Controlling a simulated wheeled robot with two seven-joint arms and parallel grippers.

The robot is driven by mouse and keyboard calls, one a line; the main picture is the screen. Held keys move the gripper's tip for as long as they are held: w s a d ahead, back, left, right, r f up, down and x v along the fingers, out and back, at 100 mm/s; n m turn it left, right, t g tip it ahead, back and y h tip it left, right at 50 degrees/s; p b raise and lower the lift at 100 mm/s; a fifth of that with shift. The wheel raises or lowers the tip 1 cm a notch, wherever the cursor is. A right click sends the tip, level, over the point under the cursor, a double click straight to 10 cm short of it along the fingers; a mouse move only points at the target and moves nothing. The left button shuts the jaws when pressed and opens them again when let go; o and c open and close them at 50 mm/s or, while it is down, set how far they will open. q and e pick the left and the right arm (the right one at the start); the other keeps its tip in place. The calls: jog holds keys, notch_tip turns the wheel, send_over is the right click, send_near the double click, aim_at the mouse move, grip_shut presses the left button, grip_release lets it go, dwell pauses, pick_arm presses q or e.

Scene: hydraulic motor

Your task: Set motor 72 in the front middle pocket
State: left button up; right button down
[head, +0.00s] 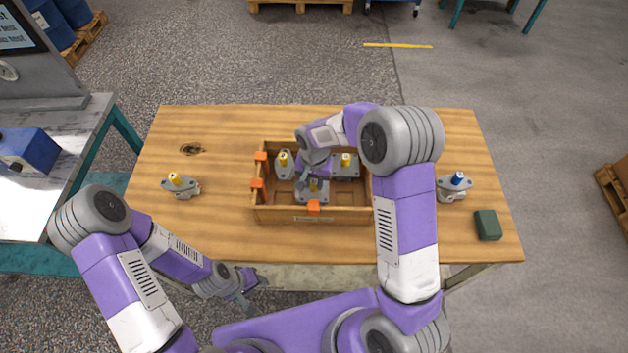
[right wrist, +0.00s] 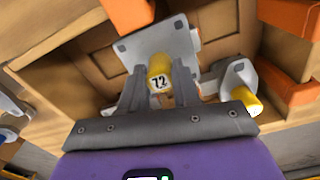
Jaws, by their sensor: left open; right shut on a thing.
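Motor 72 has a grey flange plate and a yellow cap marked 72 (right wrist: 160,78). In the head view its plate (head: 312,197) is in the front middle part of the wooden crate (head: 345,217), behind the orange clip on the front wall. My right gripper (head: 314,180) reaches down into the crate and is shut on the motor's yellow cap. Whether the plate rests on the crate floor I cannot tell. My left gripper (head: 250,290) is open and empty, in front of the table.
Two yellow-capped motors, at back left (head: 284,164) and back right (head: 345,166), stand in the crate. Orange clips (head: 314,207) sit on its walls. Outside are a yellow-capped motor (head: 181,186), a blue-capped motor (head: 455,187) and a green block (head: 488,225). The table's left side is mostly clear.

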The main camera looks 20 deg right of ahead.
jog(key=shift+f, duration=0.2)
jog(key=c, duration=0.7)
grip_release()
jog(key=shift+c, duration=0.2)
notch_tip(320, 180, up, 8)
jog(key=shift+f+p, duration=0.2)
jog(key=shift+p, duration=0.35)
